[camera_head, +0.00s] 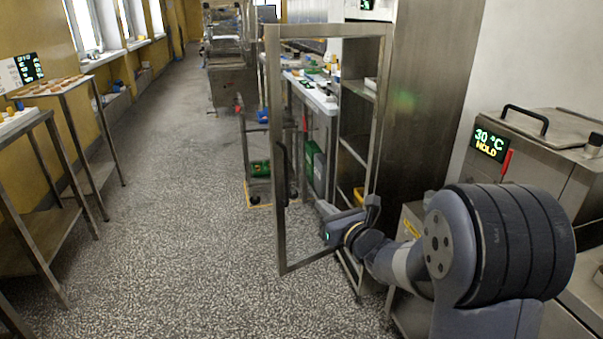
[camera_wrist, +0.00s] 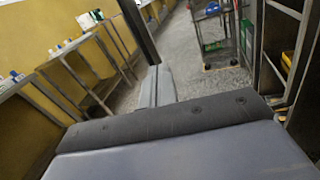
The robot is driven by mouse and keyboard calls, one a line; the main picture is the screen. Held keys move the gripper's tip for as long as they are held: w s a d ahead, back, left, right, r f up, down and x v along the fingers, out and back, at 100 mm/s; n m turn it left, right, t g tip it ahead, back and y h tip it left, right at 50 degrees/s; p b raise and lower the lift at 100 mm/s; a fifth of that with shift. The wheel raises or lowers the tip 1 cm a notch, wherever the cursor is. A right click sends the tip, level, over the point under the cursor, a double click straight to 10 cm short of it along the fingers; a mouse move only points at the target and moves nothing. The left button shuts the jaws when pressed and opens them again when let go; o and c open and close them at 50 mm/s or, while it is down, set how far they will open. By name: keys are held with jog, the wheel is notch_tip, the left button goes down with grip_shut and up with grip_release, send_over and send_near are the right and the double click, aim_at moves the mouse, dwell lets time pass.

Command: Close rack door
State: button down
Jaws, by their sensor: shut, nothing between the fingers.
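The rack door (camera_head: 276,120) is a tall metal frame with a see-through middle. It stands open, swung out to the left from the rack (camera_head: 357,110). A dark upright handle (camera_head: 283,175) is on its free post. My gripper (camera_head: 322,208) is shut and empty beside the lower half of the door, between the free post and the rack. In the wrist view the shut fingers (camera_wrist: 156,84) point toward a dark post (camera_wrist: 140,30), which looks like the door's free post. I cannot tell whether they touch it.
A steel machine with a "30 °C HOLD" display (camera_head: 491,145) stands at the right, close to my arm. Metal tables (camera_head: 50,120) line the left wall. The speckled floor (camera_head: 180,210) left of the door is clear.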

jog(key=w+n, duration=0.1)
jog(key=p, duration=0.2)
send_near(294, 181)
jog(key=w+a, duration=0.1)
jog(key=w+a+r, duration=0.1)
jog(key=w+a, duration=0.2)
jog(key=a, duration=0.1)
jog(key=shift+w+r, duration=0.35)
jog(key=shift+r, duration=0.05)
jog(key=shift+w, duration=0.15)
jog(key=shift+a+b, duration=0.1)
jog(key=shift+b, duration=0.25)
